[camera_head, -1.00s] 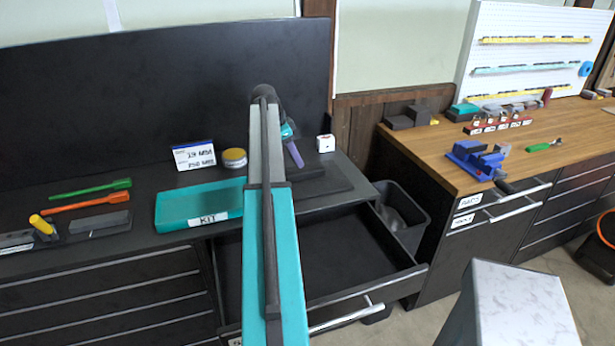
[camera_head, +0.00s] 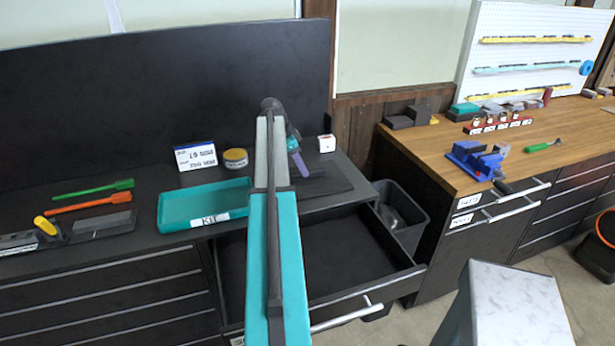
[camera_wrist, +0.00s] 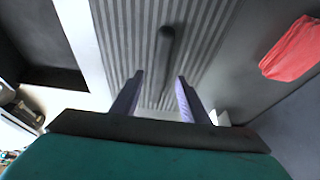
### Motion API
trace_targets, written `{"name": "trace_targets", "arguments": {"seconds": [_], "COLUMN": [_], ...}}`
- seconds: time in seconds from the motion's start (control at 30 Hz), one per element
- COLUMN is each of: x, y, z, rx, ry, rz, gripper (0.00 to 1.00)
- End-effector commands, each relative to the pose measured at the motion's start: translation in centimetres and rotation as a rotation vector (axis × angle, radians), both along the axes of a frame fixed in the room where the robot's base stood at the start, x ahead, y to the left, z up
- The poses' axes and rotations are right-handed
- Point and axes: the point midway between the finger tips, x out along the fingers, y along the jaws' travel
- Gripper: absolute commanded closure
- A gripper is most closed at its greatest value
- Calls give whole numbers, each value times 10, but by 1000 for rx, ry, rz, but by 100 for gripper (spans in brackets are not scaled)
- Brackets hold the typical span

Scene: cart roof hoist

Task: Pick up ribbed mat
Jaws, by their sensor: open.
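The ribbed mat (camera_wrist: 125,35) has grey stripes and lies under my gripper (camera_wrist: 160,78) in the wrist view. A dark rounded bar or handle (camera_wrist: 165,45) shows over its middle; I cannot tell whether it is fixed to the mat. In the head view, the dark mat (camera_head: 328,182) lies on the black counter, right of my arm and partly hidden. My gripper also shows in the head view (camera_head: 300,163), above the mat's left part. Its two purple fingers are apart, with nothing held, one to each side of the dark bar's line in the wrist view.
A drawer (camera_head: 350,255) stands open below the counter. A teal KIT tray (camera_head: 190,218), a yellow-lidded tin (camera_head: 236,155), a sign (camera_head: 195,156) and a small white box (camera_head: 327,143) stand nearby. A red object (camera_wrist: 292,48) lies right of the mat in the wrist view.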

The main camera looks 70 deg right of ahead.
Motion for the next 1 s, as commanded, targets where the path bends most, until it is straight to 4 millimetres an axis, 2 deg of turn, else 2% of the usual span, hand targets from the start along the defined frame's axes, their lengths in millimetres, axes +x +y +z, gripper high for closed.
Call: {"name": "trace_targets", "arguments": {"seconds": [0.3, 0.9, 0.93, 1.0], "x": [-9, -10, -10, -10], "y": [-6, -7, -7, -7], "z": [-23, -26, -26, -26], "rx": [2, 0, 0, 0], "ry": [0, 0, 0, 0], "rz": [-2, -2, -2, -2], "gripper": [59, 59, 61, 73]}}
